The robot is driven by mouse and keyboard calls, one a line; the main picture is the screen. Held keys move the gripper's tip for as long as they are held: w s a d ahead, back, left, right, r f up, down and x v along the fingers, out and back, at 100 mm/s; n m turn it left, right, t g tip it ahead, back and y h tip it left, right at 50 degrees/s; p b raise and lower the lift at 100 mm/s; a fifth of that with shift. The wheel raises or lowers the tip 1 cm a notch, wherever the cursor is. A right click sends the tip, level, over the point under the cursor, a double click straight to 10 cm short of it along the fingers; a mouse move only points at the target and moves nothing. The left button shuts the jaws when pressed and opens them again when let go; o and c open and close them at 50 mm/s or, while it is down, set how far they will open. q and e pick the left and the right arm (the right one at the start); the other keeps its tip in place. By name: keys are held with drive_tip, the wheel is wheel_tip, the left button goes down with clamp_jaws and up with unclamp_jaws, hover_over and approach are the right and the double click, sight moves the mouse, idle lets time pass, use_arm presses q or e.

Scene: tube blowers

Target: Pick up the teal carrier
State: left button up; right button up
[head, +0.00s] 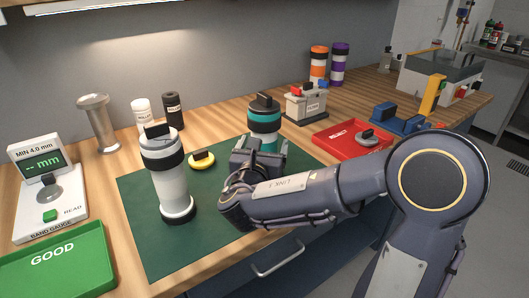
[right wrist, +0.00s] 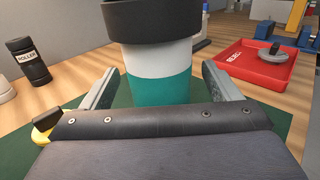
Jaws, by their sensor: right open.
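The teal carrier (head: 264,117) stands upright on the dark green mat in the head view, with a black cap, a black band and a teal and white body. In the right wrist view the carrier (right wrist: 160,88) is straight ahead, its white and teal lower body between the fingers. My right gripper (head: 258,158) is in front of the carrier and hides its lower part. In the right wrist view my right gripper (right wrist: 160,92) is open, one finger on each side of the carrier, with nothing clamped. My left gripper is not in view.
A white carrier (head: 165,172) stands on the mat (head: 150,240) to the left, with a yellow disc (head: 201,159) between. A red REJECT tray (head: 335,150) lies to the right, a pump box (head: 306,104) behind it. A green GOOD tray (head: 60,265) and band gauge (head: 45,205) are at left.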

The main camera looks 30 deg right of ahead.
drive_tip(key=x, duration=0.3)
drive_tip(key=shift+w+d, duration=0.25)
drive_tip(key=shift+w, duration=0.05)
drive_tip(key=c, duration=1.2)
